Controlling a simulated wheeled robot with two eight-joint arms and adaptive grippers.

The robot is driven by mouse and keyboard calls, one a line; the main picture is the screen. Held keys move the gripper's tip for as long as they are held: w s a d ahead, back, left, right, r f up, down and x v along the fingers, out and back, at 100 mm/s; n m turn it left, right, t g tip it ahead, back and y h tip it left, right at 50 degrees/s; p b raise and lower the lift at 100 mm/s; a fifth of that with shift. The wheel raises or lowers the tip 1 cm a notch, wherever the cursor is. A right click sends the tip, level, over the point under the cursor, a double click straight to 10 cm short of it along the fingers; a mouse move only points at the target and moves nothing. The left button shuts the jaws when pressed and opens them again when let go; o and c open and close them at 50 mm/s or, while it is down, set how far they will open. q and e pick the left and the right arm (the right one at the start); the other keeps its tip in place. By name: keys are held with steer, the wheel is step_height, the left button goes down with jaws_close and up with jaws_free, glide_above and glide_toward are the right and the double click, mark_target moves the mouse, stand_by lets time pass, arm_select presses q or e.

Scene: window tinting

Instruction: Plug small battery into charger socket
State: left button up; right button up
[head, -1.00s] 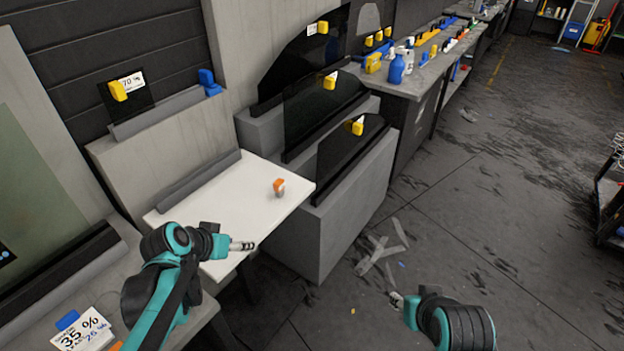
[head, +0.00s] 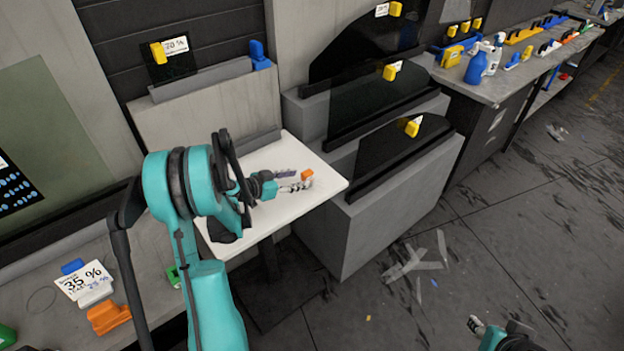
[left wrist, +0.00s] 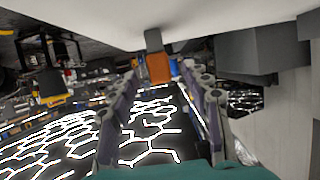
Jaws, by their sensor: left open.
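A small orange-topped block with a grey lower part, which I take to be the small battery (head: 307,175), stands on the white table (head: 325,181). My left gripper (head: 297,185) is open right beside it, low over the table. In the left wrist view the orange block (left wrist: 159,68) shows between the spread fingertips of the left gripper (left wrist: 161,77), and its grey part points to the white surface. I cannot tell whether a finger touches it. My right gripper (head: 475,325) is at the bottom right, small and apart from everything. I cannot make out a charger socket.
Dark glass panes (head: 385,105) stand on grey blocks right of the table. A grey ledge lies along the table's back. On the left bench are a 35 % card (head: 83,281) and an orange block (head: 108,316). A cluttered workbench (head: 500,80) is behind right.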

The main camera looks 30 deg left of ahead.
mark_target(303, 177)
arm_select(q)
steer(key=b+x, duration=0.1)
steer(key=x, duration=0.3)
steer(key=shift+w+d+f+b, duration=0.1)
steer(key=shift+w+d+b, duration=0.1)
steer(key=shift+w+b, duration=0.1)
steer(key=shift+w+d+f, duration=0.1)
steer(key=shift+w, duration=0.2)
steer(key=c, duration=0.3)
jaws_close()
